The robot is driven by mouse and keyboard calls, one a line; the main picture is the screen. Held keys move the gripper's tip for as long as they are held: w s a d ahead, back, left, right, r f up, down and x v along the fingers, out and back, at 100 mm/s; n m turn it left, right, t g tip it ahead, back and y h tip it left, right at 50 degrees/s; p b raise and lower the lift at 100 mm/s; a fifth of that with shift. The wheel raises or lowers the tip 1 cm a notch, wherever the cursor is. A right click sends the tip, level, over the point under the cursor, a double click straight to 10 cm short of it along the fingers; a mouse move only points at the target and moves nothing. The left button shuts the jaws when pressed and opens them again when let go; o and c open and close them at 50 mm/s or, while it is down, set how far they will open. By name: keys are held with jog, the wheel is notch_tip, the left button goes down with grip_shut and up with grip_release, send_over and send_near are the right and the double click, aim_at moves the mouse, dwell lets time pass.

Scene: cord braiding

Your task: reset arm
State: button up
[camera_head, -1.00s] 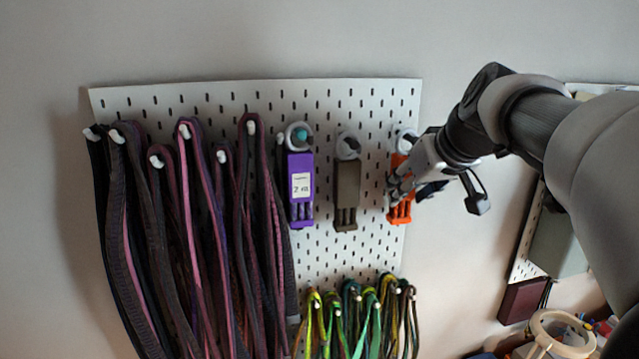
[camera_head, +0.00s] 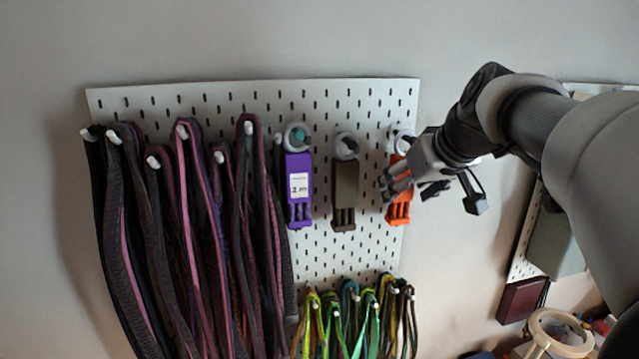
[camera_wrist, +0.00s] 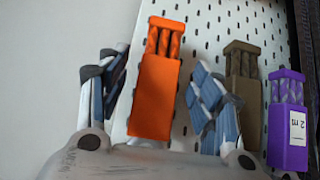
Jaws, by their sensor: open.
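My gripper (camera_head: 412,184) is open in front of the right side of the pegboard, close to the orange holder (camera_head: 398,208). In the wrist view my gripper (camera_wrist: 160,100) has its fingers spread to either side of the orange holder (camera_wrist: 154,95); I cannot tell whether they touch it. The orange holder hangs from a hook on the board, partly hidden by my gripper in the head view. Beside it hang a brown holder (camera_head: 345,190) and a purple holder (camera_head: 299,188) with a white label reading "2 m".
The white pegboard (camera_head: 370,95) carries dark purple and pink cords (camera_head: 190,240) on its left and green-yellow cords (camera_head: 358,320) below. A second pegboard (camera_head: 525,245), a dark red box (camera_head: 522,300) and a cream ring-shaped item (camera_head: 558,335) are at right. Wall space above is clear.

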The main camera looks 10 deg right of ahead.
jog(key=v, duration=0.7)
jog(key=a+f+m+y+b, duration=0.1)
jog(key=a+f+y, duration=0.15)
jog(key=a, duration=0.55)
jog(key=s+a+f+g+h+b, duration=0.1)
jog(key=s+f+b, duration=0.6)
jog(key=f, duration=0.8)
jog(key=s+a+f+g+h+b, duration=0.1)
jog(key=s+f+b, duration=0.6)
jog(key=f, duration=0.8)
jog(key=s+a+f+g+h+b, duration=0.1)
jog(key=s+a+f+g+b, duration=0.1)
jog(key=s+f+b, duration=0.6)
notch_tip(320, 180, down, 7)
jog(key=shift+s+a+f+n, duration=0.2)
jog(key=shift+s+a+n, duration=0.1)
jog(key=shift+s+a, duration=0.55)
